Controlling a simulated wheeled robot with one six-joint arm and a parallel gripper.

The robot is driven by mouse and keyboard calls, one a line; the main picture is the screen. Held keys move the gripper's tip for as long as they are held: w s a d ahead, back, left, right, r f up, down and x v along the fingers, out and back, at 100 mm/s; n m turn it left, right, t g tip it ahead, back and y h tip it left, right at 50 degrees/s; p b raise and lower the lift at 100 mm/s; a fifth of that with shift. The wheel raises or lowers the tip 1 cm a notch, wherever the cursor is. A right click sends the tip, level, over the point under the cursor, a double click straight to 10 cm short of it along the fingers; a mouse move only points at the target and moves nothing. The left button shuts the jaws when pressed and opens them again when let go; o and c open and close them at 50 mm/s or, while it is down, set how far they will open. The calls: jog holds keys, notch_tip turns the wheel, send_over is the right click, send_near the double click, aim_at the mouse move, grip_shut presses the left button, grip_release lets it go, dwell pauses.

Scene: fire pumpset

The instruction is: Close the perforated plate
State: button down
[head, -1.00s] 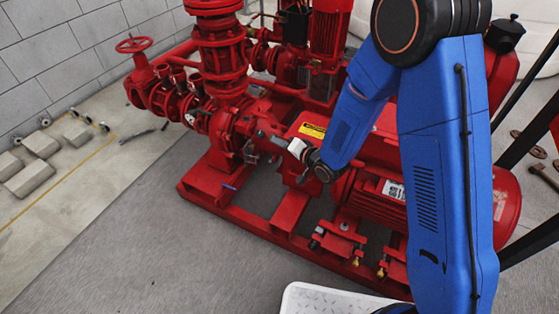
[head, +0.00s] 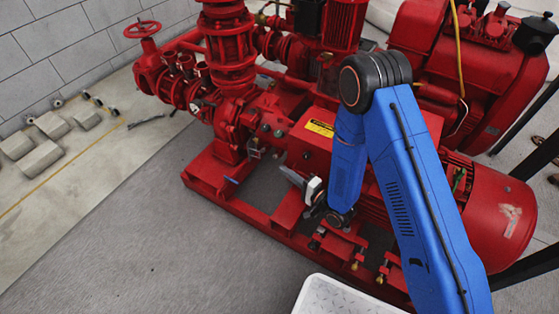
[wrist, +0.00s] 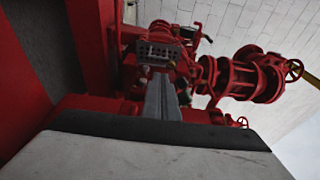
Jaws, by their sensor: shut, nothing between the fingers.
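In the head view I cannot make the plate out clearly among the pump parts. My gripper (wrist: 161,80) is shut and empty, its grey fingers together and pointing toward the plate. The fingertips look a little short of it, and their exact gap is unclear. In the head view my gripper (head: 284,170) is low beside the red housing, to the right of the pump body.
The red pumpset (head: 233,115) stands on a red base frame (head: 235,203). A red handwheel (head: 142,29) and valves are at upper left. Grey blocks (head: 40,160) lie on the floor by the wall. A white tray (head: 340,297) is at the bottom.

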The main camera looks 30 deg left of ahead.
jog(key=x, duration=0.9)
jog(key=shift+a, duration=0.35)
